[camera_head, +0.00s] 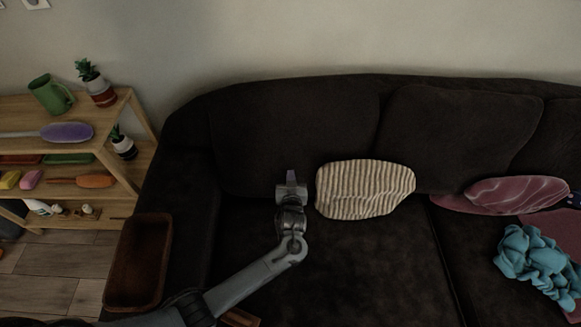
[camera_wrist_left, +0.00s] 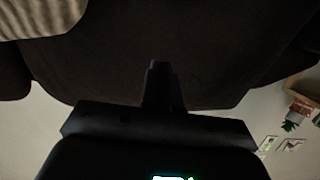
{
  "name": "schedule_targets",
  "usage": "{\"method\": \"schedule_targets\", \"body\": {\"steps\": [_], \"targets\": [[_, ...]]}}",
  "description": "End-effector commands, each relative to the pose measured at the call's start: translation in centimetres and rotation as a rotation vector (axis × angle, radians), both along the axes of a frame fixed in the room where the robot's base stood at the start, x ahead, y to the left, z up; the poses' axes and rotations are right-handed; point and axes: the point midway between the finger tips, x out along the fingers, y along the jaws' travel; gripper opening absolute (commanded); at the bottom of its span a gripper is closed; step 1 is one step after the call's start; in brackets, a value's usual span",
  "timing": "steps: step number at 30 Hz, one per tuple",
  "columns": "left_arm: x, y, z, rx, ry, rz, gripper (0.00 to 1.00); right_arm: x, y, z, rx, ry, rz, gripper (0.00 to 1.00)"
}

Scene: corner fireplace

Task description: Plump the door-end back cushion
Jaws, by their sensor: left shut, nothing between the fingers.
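A dark brown sofa carries dark back cushions: a left one (camera_head: 290,125), a middle one (camera_head: 455,130) and part of another at the right edge. No door shows, so I cannot tell by sight which end is the door end. My left gripper (camera_head: 291,177) is shut and empty, in front of the lower part of the left back cushion. In the left wrist view, its fingers (camera_wrist_left: 161,75) are together against the dark cushion (camera_wrist_left: 225,60), close to it; I cannot tell whether they touch. My right gripper is not in view.
A striped cushion (camera_head: 365,189) lies just right of my left gripper. A pink cushion (camera_head: 515,194) and a crumpled teal cloth (camera_head: 538,263) lie further right. A brown tray (camera_head: 138,262) rests on the left armrest. A wooden shelf (camera_head: 125,105) with plants stands left.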

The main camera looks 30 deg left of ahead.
Motion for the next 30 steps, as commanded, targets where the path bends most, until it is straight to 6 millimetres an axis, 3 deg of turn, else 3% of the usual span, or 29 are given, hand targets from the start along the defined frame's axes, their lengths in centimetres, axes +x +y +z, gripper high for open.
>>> {"method": "schedule_targets", "body": {"steps": [17, 25, 30], "targets": [[2.2, 1.4, -0.8, 0.000, 0.000, 0.000, 0.00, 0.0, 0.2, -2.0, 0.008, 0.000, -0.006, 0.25], [2.2, 1.0, -0.6, -0.002, 0.000, -0.001, 0.00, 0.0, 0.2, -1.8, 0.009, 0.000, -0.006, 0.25], [2.6, -0.3, -0.6, -0.002, -0.001, 0.000, 0.00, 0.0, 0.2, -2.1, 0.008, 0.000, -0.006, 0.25]]}}
